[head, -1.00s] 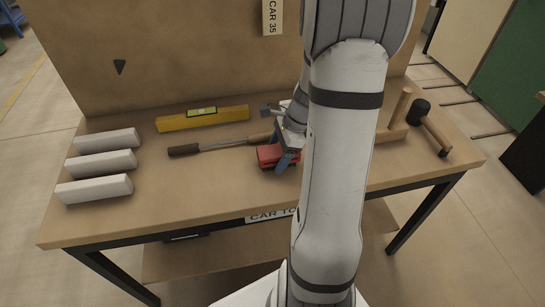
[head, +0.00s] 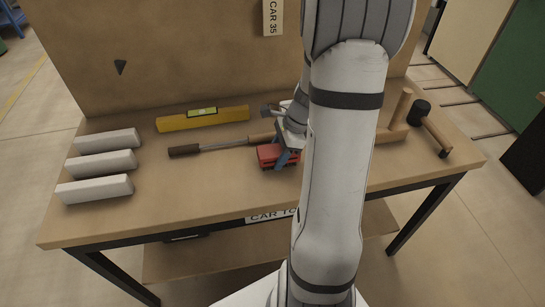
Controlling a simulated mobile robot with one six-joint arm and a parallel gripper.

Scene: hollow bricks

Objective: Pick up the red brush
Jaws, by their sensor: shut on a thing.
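The red brush (head: 268,155) is a small red block near the middle of the workbench, partly hidden behind my gripper and arm. My gripper (head: 285,159) is at its right part, with a blue-grey finger across it. The gripper is shut on the brush. The brush looks to be at or just above the bench top; I cannot tell whether it touches. Its underside and right end are hidden.
The wooden workbench (head: 215,188) also holds a yellow spirit level (head: 203,118), a long dark-handled tool (head: 215,146), several white bricks (head: 100,162) at left, a wooden piece (head: 398,110) and a black-headed mallet (head: 420,113) at right. The front middle is clear.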

